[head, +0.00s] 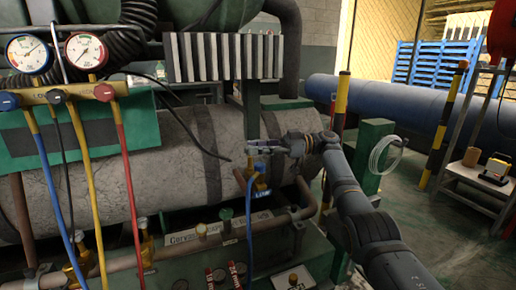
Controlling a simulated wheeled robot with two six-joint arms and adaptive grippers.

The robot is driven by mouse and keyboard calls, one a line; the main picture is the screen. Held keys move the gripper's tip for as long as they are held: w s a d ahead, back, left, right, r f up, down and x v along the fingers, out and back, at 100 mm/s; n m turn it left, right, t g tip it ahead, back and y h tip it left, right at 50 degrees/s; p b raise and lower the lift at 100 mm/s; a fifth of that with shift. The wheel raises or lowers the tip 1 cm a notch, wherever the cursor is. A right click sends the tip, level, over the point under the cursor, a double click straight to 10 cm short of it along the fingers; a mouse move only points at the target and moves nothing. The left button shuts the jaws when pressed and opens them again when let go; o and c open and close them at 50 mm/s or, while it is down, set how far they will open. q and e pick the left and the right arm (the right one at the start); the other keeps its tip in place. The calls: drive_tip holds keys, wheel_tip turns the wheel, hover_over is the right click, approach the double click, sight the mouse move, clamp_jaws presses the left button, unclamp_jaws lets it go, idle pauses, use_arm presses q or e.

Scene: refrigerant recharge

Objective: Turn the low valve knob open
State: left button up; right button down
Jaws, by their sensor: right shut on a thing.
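The manifold carries a blue knob (8,101) at its left end, below a blue-edged gauge (29,54). It looks like the low valve knob, and I cannot tell how far it is turned. My right gripper (256,148) is far to the right of it, at a brass fitting (260,186) on the pipework. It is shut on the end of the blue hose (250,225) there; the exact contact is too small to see. My left gripper is out of view.
A red-edged gauge (86,51) and a red knob (104,92) are on the manifold's right side. Yellow and red hoses hang below it. A grey tank (180,150) lies behind.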

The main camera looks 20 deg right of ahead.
drive_tip(key=c, duration=1)
unclamp_jaws()
wheel_tip(320, 180, up, 10)
drive_tip(key=shift+f, duration=0.1)
drive_tip(key=shift+a, duration=0.1)
